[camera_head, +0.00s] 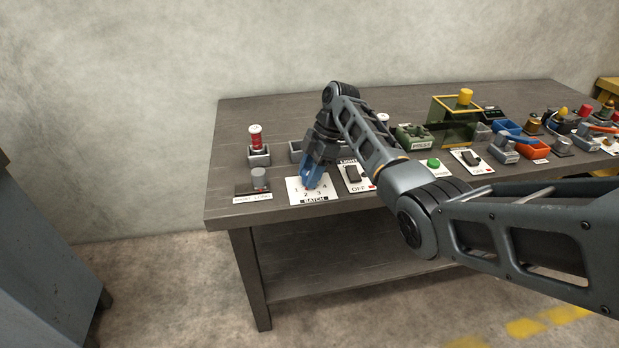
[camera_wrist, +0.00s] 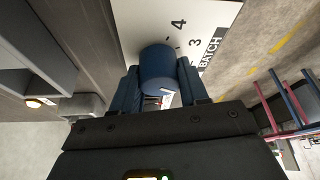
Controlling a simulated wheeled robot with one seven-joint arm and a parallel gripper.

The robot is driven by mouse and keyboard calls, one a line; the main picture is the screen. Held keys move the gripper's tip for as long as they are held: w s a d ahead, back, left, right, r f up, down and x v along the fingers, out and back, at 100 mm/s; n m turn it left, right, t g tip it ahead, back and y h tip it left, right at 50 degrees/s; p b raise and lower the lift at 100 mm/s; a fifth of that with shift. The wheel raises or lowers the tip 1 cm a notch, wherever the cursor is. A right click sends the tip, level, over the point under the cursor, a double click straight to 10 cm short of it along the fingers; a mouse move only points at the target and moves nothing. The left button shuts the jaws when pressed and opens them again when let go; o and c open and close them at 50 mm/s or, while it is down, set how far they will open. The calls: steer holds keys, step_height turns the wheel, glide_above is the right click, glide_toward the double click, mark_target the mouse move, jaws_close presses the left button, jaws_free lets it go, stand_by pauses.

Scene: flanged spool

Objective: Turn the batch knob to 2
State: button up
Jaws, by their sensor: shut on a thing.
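The white BATCH plate (camera_head: 330,196) lies near the left front of the bench, with numbers 1 to 4 on it. It also shows in the wrist view (camera_wrist: 222,22), where 3, 4 and the word BATCH are readable. The batch knob (camera_wrist: 158,66) is a blue, rounded cylinder. My gripper (camera_head: 313,181) points down over the plate and its blue fingers are shut on the knob, one on each side in the wrist view. In the head view the fingers hide the knob. I cannot tell which number the knob points to.
Green, blue and orange fixtures crowd the bench's right side, beyond my arm.

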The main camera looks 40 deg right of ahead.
steer(key=shift+n+g+b, duration=0.3)
steer(key=shift+n+b, duration=0.15)
steer(key=shift+n, duration=0.35)
steer(key=o, duration=1.1)
steer(key=shift+c, duration=0.2)
steer(key=shift+r, duration=0.1)
steer(key=v, duration=0.7)
steer(key=shift+d+r+b, duration=0.2)
steer(key=shift+r+b, duration=0.05)
steer(key=shift+b, duration=0.1)
